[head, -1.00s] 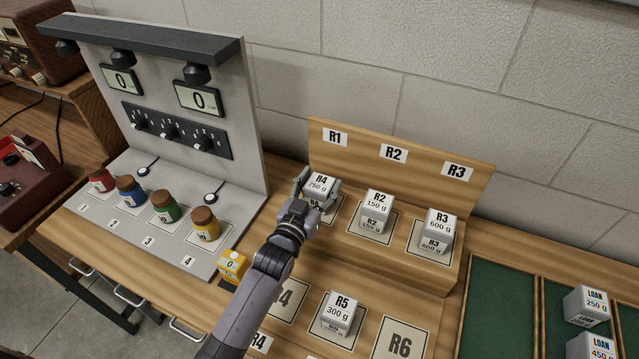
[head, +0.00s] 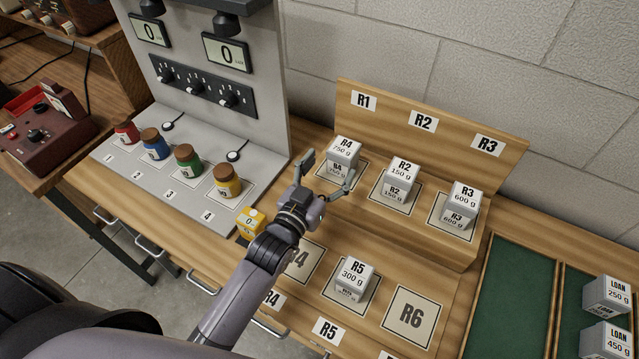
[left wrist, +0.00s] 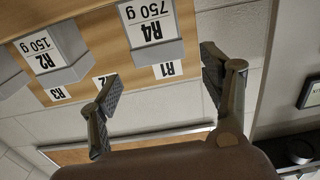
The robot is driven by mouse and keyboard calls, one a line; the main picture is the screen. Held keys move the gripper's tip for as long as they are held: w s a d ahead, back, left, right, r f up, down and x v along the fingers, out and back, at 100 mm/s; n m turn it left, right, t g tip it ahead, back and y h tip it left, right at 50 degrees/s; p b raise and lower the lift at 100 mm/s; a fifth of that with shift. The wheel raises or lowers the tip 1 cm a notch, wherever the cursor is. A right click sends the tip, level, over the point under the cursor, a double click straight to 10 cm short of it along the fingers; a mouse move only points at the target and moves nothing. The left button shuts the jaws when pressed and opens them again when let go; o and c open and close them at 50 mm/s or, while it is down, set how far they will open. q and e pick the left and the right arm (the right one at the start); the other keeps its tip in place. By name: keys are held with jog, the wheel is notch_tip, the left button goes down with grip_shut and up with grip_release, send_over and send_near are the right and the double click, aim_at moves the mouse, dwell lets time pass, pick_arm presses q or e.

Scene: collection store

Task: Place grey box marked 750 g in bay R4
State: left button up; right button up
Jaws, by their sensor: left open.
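The grey box marked R4 750 g (head: 342,156) stands upright in bay R1 on the upper step of the wooden rack. It also shows upside down in the left wrist view (left wrist: 152,28). My left gripper (head: 326,172) is open, its fingers apart and empty, just in front and to the left of that box. In the left wrist view the box lies beyond the fingertips, and I see no contact. Bay R4 (head: 301,262) is on the lower step, partly hidden behind my left arm; its visible part is bare. My right gripper is not in view.
The R2 150 g box (head: 399,180) and R3 600 g box (head: 461,205) stand right of the R4 box. The R5 300 g box (head: 350,278) stands beside bay R4. Bay R6 (head: 411,317) is bare. A yellow cube (head: 251,223) and jars are left.

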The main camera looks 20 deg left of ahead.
pick_arm(q)
jog(key=shift+s+a+b, duration=0.2)
jog(key=shift+s, duration=0.9)
jog(key=shift+s+a+b, duration=0.15)
jog(key=shift+s+a, duration=0.05)
jog(key=shift+s, duration=0.9)
